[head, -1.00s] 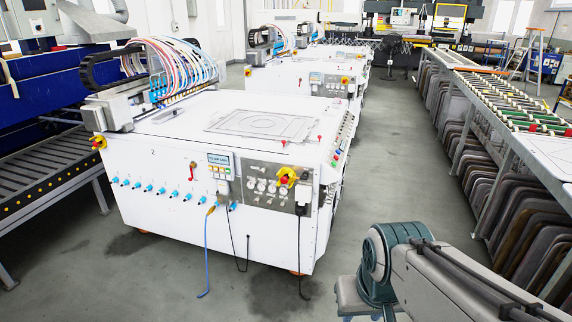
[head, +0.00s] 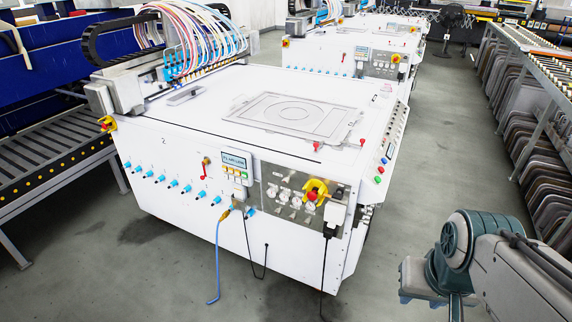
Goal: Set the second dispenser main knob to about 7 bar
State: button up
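The nearest white dispenser machine (head: 190,150) carries a small "2" on its front face. A metal panel (head: 262,196) at the right of that face holds several small round gauges or knobs, too small to read. A yellow and red rotary switch (head: 314,191) sits at the panel's right part. A display box (head: 235,160) with coloured buttons is left of the panel. A row of blue fittings (head: 172,184) runs along the front face. I cannot tell which part is the main knob. My arm shows at the lower right, apart from the machine; its gripper is not in view.
More white machines (head: 355,48) stand behind. A blue hose (head: 217,260) and black cables hang from the front to the floor. A roller conveyor (head: 45,170) is at left, racks of panels (head: 555,140) at right. The floor aisle (head: 440,150) between is clear.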

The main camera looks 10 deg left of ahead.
aim_at(286, 181)
jog(key=u, duration=0.85)
jog(key=i, duration=0.9)
jog(key=u, duration=0.95)
